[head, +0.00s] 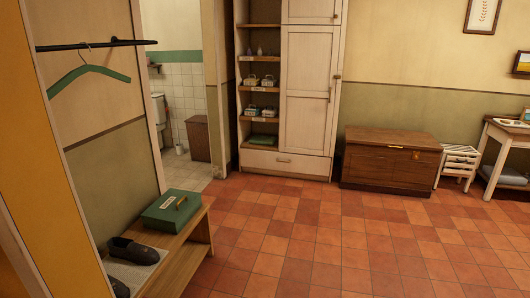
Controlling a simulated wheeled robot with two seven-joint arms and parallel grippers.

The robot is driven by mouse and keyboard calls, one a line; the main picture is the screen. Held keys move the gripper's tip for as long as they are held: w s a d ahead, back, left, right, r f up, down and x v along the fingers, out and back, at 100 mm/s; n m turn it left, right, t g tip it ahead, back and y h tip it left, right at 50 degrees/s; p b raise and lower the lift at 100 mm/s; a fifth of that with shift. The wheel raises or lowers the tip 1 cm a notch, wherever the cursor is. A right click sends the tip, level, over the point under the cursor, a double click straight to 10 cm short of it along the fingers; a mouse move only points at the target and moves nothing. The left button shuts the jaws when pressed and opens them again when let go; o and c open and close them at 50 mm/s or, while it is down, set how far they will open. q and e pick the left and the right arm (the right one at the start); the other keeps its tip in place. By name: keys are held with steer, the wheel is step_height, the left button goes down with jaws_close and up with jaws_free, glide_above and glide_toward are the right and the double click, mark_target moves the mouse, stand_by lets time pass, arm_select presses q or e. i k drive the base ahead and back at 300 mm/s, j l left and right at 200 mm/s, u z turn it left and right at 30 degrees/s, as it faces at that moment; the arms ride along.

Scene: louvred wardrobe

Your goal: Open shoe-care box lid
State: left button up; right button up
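A green box (171,212) with a brass-coloured handle and a pale label on its lid sits on the far end of a low wooden bench at the left. It appears to be the shoe-care box, though the label is too small to read. Its lid (172,206) looks closed. Neither of my grippers shows in the head view.
Dark shoes (133,251) rest on the near part of the bench (172,259). A green hanger (88,75) hangs from a black rail above. A white cupboard (307,95), open shelves and a brown chest (390,160) stand at the back. The tiled floor is clear.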

mark_target(171, 206)
steer(key=i+l, duration=0.1)
steer(key=i, duration=0.65)
steer(key=i+u, duration=0.1)
steer(key=i, duration=0.6)
steer(key=i+l, duration=0.2)
steer(key=i, duration=0.55)
